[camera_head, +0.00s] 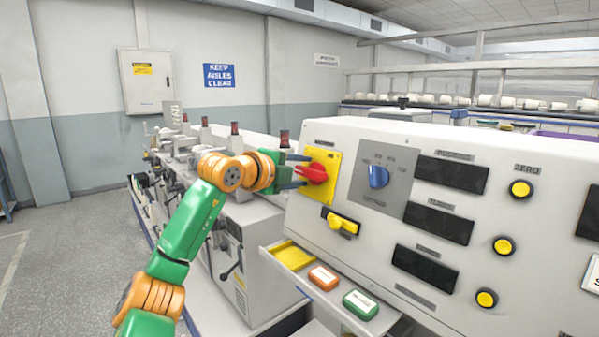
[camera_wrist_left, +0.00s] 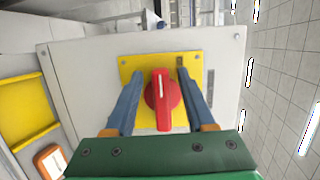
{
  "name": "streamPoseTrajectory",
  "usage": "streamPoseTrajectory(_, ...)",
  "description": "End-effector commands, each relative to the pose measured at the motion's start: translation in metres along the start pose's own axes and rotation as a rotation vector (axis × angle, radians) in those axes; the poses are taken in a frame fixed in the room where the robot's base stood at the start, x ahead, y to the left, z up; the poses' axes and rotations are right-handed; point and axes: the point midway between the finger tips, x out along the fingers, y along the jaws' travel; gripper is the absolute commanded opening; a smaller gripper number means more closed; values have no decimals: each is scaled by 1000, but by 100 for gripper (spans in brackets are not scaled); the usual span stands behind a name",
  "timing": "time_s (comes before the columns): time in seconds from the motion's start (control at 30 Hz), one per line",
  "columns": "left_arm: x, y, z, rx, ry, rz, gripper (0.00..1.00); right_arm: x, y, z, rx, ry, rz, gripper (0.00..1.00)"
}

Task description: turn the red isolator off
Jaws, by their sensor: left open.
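The red isolator (camera_head: 313,172) is a red rotary handle on a yellow plate (camera_head: 325,188) at the left end of the panel. In the left wrist view the red handle (camera_wrist_left: 163,101) sits between the fingers, with a pale line along its length. My left gripper (camera_head: 302,171) is open, its two blue-grey fingers on either side of the handle. In the left wrist view my left gripper (camera_wrist_left: 160,95) shows gaps between both fingers and the handle. Whether a fingertip touches the plate I cannot tell. My right gripper is not in view.
A blue rotary knob (camera_head: 379,176) is to the right and a yellow switch (camera_head: 342,224) below. A tray (camera_head: 346,310) with an orange block (camera_head: 323,277) and a green block (camera_head: 360,304) juts out under the panel. Bobbin machinery (camera_head: 185,150) stands behind my arm.

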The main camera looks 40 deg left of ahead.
Motion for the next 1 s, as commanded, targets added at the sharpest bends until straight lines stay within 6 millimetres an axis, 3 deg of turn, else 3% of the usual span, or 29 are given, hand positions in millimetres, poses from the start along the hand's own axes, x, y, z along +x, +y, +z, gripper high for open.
streamPoseTrajectory(0.07, -3, 1, 0, 0, -1, -2, 55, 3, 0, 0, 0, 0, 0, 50)
streamPoseTrajectory(0.2, -30, 4, 0, 3, -2, -5, 55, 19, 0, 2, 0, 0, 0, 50)
streamPoseTrajectory(0.43, -68, 1, 0, 1, 0, -2, 55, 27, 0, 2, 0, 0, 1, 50)
streamPoseTrajectory(1.0, -70, 0, 0, 0, 1, 1, 55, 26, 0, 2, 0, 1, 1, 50)
